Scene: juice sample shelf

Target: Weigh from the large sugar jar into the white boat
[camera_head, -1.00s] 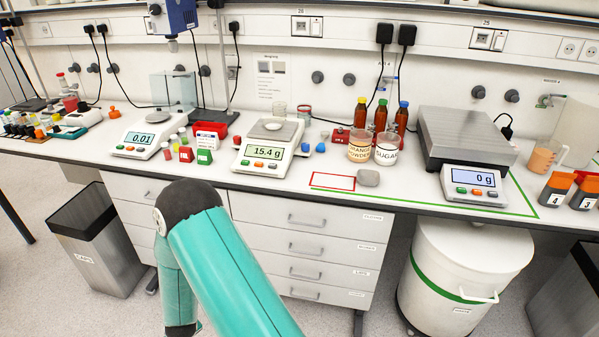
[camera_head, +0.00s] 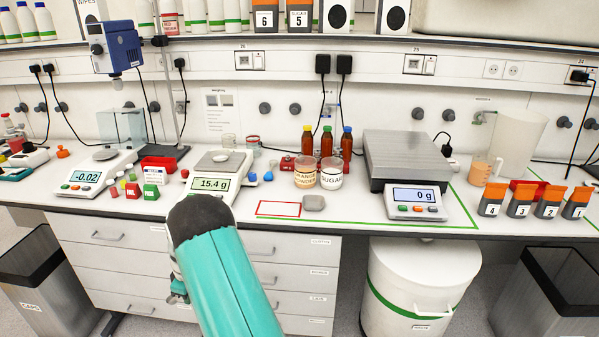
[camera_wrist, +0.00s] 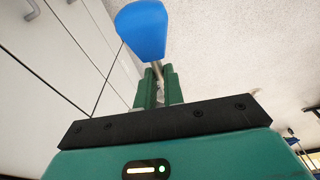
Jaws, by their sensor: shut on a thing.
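My gripper (camera_wrist: 159,86) is shut on the thin metal shaft of a tool with a broad blue end (camera_wrist: 142,30); the tool's full shape is not shown. In the head view my arm hangs in front of the drawers and mostly hides the gripper. A jar labelled SUGAR (camera_head: 331,174) stands on the bench beside a jar labelled ORANGE POWDER (camera_head: 305,177). A small pale dish, perhaps the white boat (camera_head: 220,157), sits on the middle balance (camera_head: 208,184), which reads 15.4 g. My gripper is apart from all of these.
A left balance (camera_head: 86,177) reads -0.02, and a large scale (camera_head: 410,170) reads 0 g. Brown bottles (camera_head: 327,142) stand behind the jars. A red-outlined rectangle (camera_head: 278,208) on the bench is empty, with a grey lump (camera_head: 313,202) beside it. Numbered containers (camera_head: 520,199) stand at right.

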